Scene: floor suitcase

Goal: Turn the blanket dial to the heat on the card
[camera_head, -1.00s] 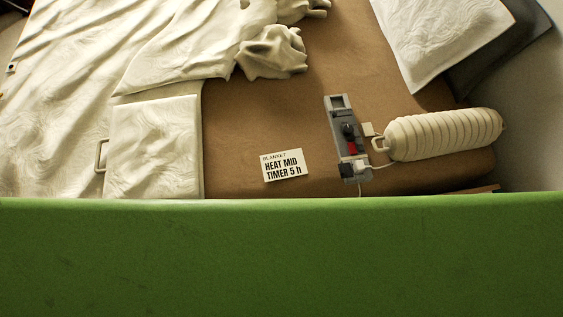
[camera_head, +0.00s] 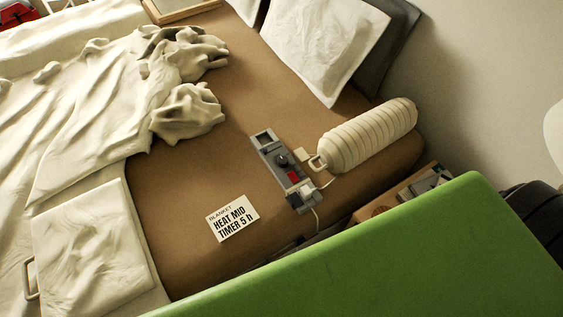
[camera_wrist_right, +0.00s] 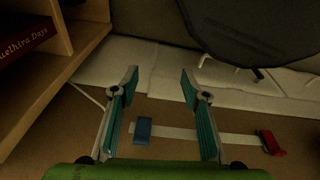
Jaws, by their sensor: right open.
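The blanket controller (camera_head: 270,154) is a grey bar on the brown bed surface in the head view. It has a dark round dial (camera_head: 282,160), a red part below it and a white plug-like piece at its near end. The dial's setting is too small to read. The white card (camera_head: 233,218) lies left of the controller and reads "BLANKET HEAT MID TIMER 5 h". My right gripper (camera_wrist_right: 160,82) is open and empty in its wrist view, away from the controller, which that view does not show. My left gripper is not in view.
A ribbed cream cylinder (camera_head: 367,136) lies right of the controller. A pillow (camera_head: 325,45) and crumpled bedding (camera_head: 85,105) lie farther off. In the wrist view, a wooden shelf (camera_wrist_right: 62,68) with a book (camera_wrist_right: 25,38) stands left; a strap (camera_wrist_right: 185,133) has blue and red ends.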

